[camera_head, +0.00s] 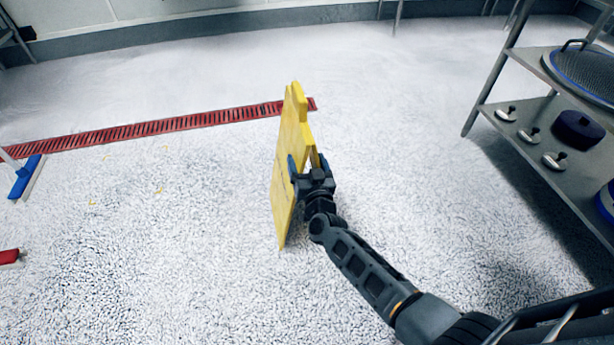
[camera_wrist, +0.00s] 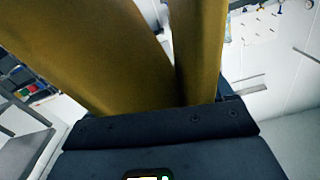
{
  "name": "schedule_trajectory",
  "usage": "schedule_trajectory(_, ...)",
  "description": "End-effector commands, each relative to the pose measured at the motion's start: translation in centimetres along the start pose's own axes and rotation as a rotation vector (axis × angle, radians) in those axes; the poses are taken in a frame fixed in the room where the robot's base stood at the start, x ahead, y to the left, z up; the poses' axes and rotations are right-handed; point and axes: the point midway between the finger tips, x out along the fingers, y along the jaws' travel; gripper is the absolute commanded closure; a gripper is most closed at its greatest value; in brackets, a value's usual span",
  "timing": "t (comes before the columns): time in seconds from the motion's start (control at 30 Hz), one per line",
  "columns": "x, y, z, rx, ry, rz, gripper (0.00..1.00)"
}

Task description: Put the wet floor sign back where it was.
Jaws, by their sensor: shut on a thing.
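The yellow wet floor sign (camera_head: 287,170) is upright and seen nearly edge-on in the middle of the head view. Its panels look folded close together. My gripper (camera_head: 308,168) is shut on the sign's right edge at about mid-height. In the wrist view the yellow sign (camera_wrist: 95,55) fills much of the picture, with two panels meeting near the gripper (camera_wrist: 165,110). I cannot tell whether the sign's lower edge touches the floor. The sign's printed face is not visible.
A red drain grate (camera_head: 150,129) runs across the floor behind the sign. A metal shelf (camera_head: 540,128) with round sieves and small parts stands at the right. A blue squeegee (camera_head: 27,177) and a red tool (camera_head: 9,257) lie at the left edge. The floor around the sign is clear apart from small yellow bits.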

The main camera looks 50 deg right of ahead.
Motion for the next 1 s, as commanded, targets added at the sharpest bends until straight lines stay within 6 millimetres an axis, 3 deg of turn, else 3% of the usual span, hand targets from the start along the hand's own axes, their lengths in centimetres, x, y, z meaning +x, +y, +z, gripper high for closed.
schedule_trajectory(0.33,0.1,0.6,3.6,0.001,0.005,0.0,1.0)
schedule_trajectory(0.6,0.1,0.6,3.5,0.001,0.005,0.0,1.0)
schedule_trajectory(0.63,0.0,0.7,3.8,0.0,-0.001,0.0,0.18)
schedule_trajectory(0.8,0.0,0.7,3.8,0.0,0.0,0.0,0.01)
schedule_trajectory(1.0,0.0,0.7,3.7,0.0,0.001,0.0,0.0)
